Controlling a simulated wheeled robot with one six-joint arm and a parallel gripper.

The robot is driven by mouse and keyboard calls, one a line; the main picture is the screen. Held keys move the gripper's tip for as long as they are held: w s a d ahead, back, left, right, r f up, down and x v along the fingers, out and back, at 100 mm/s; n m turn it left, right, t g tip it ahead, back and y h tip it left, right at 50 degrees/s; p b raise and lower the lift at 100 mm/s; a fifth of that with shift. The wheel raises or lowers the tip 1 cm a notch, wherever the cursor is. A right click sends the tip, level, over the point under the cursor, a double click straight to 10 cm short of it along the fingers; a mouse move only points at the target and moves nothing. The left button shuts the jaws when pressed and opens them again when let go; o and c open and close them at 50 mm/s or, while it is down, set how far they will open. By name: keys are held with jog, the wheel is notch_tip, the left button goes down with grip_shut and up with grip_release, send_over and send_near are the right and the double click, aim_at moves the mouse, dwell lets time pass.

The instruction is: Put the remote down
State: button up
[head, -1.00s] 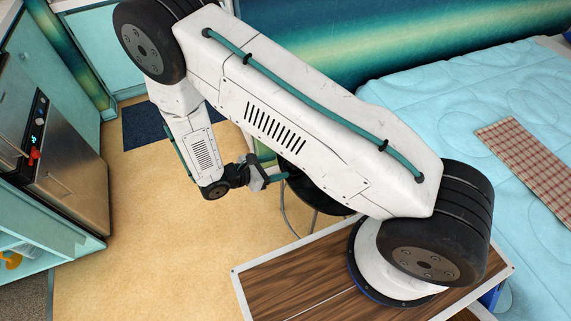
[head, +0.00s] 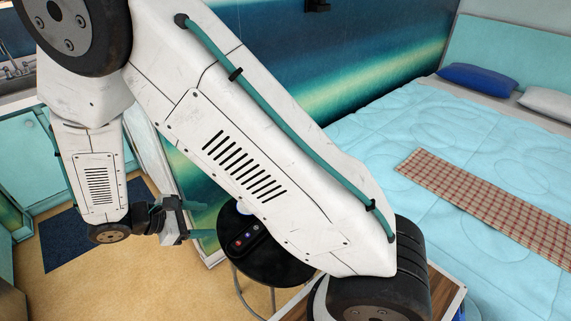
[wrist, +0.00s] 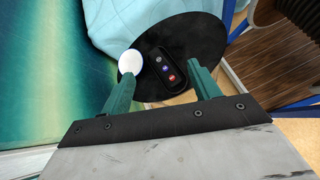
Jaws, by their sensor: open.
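The remote (head: 245,238) is a dark, slim bar with a few coloured buttons. It lies on the round black table (head: 268,262), near its left edge. In the wrist view the remote (wrist: 166,67) shows beyond and between my fingertips, on the black table top (wrist: 208,40). My gripper (head: 203,222) is open and empty, to the left of the table in the head view. Its two teal fingers stand wide apart in the wrist view (wrist: 163,73). My upper arm hides part of the table in the head view.
A white round item (wrist: 131,62) stands on the table beside the remote. The bed (head: 385,140) with a checked runner (head: 480,195) is on the right. A teal wall (head: 340,70) is behind. Yellowish floor (head: 150,275) is open at lower left.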

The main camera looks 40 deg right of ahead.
jog(key=s+d+r+m+g+y, duration=0.1)
jog(key=s+d+r+m, duration=0.1)
jog(key=r, duration=0.4)
jog(key=s+d+r+m+y, duration=0.1)
jog(key=d+r+m+y, duration=0.15)
jog(key=r, duration=0.25)
jog(key=s+d+r+m+t+y, duration=0.2)
jog(key=s+r+m+y, duration=0.1)
jog(key=s+r, duration=0.4)
jog(key=s+d+r+m+t+y, duration=0.2)
jog(key=s+r+m, duration=0.4)
jog(key=s, duration=0.5)
jog(key=shift+s+d+r+y, duration=0.2)
jog(key=shift+d+r+y, duration=0.55)
jog(key=shift+r+y, duration=0.3)
jog(key=shift+f, duration=0.1)
